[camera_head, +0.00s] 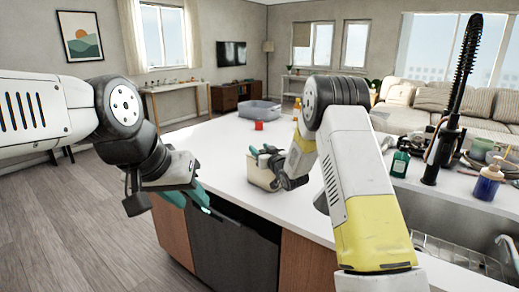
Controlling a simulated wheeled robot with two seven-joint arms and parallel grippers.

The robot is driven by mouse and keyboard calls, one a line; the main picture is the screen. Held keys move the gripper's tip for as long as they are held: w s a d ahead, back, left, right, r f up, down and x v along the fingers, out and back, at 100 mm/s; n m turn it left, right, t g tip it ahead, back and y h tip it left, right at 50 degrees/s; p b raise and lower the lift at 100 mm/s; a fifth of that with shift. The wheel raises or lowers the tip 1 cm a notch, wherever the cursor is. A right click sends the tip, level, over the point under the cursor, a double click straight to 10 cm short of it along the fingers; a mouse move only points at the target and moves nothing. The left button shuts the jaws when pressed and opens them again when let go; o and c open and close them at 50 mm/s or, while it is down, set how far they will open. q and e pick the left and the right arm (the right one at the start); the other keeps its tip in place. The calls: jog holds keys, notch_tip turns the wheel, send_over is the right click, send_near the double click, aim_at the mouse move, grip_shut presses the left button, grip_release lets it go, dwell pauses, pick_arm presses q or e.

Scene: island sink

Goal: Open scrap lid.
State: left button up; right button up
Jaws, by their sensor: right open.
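A cream container (262,178), which looks like the scrap bin, stands on the white island counter near its front edge. Its top is largely hidden by my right gripper (262,153), so I cannot tell how its lid sits. My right gripper is open and at the container's upper right side, with a teal fingertip showing over its top; I cannot tell whether they touch. My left gripper (200,200) hangs in front of the counter's left front edge, apart from the container. Its teal fingers are seen side-on and their gap is hard to make out.
A grey tub (260,110) and a red cup (259,126) stand farther back on the counter. Bottles and dishes crowd the right side, with a tall black faucet (452,100) and a sink (455,225). The counter left of the container is clear.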

jog(key=shift+w+a, duration=0.25)
jog(key=shift+w, duration=0.3)
jog(key=shift+c, duration=0.2)
grip_shut()
dwell(0.9)
